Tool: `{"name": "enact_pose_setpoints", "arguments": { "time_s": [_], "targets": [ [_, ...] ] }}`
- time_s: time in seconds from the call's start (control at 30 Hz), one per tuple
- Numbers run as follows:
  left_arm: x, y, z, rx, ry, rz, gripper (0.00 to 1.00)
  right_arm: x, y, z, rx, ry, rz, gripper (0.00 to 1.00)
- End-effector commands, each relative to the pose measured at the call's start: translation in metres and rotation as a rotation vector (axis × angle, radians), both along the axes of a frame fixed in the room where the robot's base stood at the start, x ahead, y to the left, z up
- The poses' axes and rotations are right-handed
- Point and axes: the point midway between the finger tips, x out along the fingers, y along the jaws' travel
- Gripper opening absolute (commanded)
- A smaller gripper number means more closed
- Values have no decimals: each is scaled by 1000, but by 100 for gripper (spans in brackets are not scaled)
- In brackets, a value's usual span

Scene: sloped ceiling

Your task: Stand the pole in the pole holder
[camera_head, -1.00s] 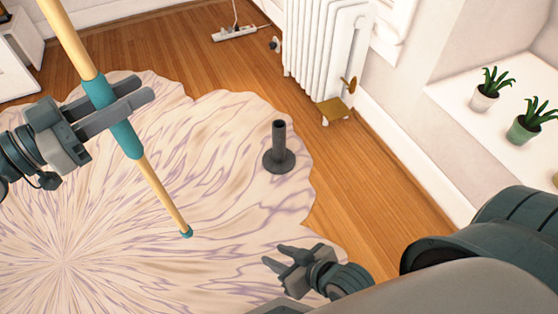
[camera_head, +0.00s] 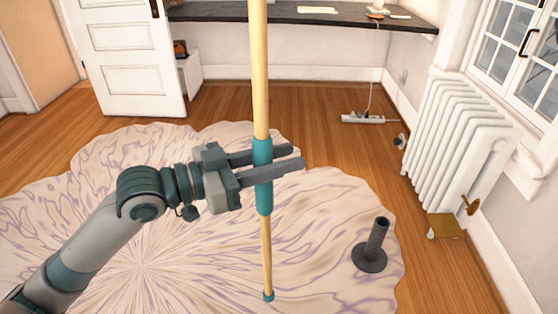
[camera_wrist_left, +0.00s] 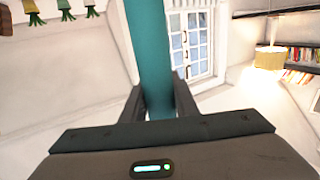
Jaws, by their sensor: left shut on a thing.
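The pole (camera_head: 266,242) is wooden with a teal grip and a teal tip, and stands close to upright in the head view. My left gripper (camera_head: 270,170) is shut on its teal grip, which also fills the middle of the left wrist view (camera_wrist_left: 150,55). The pole's upper end is cut off by the picture's top edge. The pole holder (camera_head: 376,236) is a dark tube on a round base, upright on the rug. It is to the right of the pole's lower tip, clearly apart from it. My right gripper is out of view.
A pale patterned rug (camera_head: 120,235) covers the floor. A white radiator (camera_head: 455,140) stands right of the holder, with a power strip (camera_head: 362,119) behind. A dark counter (camera_head: 230,14) runs along the back wall near a white door (camera_head: 128,60).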

Motion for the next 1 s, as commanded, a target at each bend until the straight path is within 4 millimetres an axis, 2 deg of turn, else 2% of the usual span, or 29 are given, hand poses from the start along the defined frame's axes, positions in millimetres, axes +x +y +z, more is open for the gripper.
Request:
{"name": "enact_pose_setpoints", "arguments": {
  "time_s": [0.13, 0.27, 0.43, 0.57, 0.8, 1.0],
  "targets": [
    [8, 1, -3, -13, 3, 120, 0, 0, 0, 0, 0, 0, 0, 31],
    [20, 17, -13, -12, 7, 274, 0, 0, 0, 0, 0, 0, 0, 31],
    [36, 56, -41, -7, 13, 519, 0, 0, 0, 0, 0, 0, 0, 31],
    [41, 91, -68, -3, 13, 690, 0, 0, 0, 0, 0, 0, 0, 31],
    [34, 151, -119, 1, 9, 947, 0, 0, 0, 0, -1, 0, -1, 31],
    [24, 182, -145, 2, 3, 1069, 0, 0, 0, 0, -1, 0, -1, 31]
  ]
}}
